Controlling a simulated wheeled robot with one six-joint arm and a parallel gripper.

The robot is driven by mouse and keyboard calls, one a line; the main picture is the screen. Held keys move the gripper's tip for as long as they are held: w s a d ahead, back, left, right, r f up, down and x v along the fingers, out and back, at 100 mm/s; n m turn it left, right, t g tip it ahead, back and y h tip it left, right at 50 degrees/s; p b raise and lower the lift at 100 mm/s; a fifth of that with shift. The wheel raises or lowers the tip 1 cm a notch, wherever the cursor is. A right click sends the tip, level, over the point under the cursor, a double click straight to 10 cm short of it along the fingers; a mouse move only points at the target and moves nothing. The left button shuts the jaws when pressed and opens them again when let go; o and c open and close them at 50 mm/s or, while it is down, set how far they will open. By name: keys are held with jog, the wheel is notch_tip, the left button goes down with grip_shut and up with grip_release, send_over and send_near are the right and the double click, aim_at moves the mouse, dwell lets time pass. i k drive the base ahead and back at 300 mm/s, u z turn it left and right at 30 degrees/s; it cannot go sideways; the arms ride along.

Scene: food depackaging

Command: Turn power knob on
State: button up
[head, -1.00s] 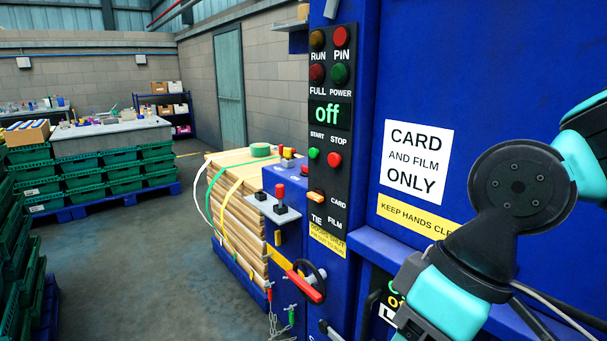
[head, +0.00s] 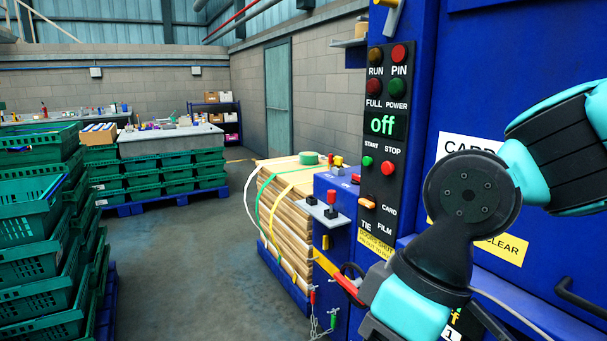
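The blue machine (head: 470,70) stands at the right with a black control panel (head: 386,150) on its front post. The lamp above POWER (head: 397,88) is dark green. I cannot make out a knob marked as the power knob; my arm covers part of the machine's lower front. My gripper is not in view; only arm links show at right.
A red-and-yellow handle (head: 347,284) sticks out low on the machine. A strapped card bale (head: 285,215) stands left of it. Green crates (head: 35,240) are stacked at the left. The grey floor (head: 190,270) between is clear.

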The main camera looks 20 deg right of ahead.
aim_at(355, 180)
jog(key=u, duration=0.6)
jog(key=i, duration=2.6)
jog(key=z, duration=1.2)
jog(key=i, duration=0.8)
jog(key=z, duration=0.8)
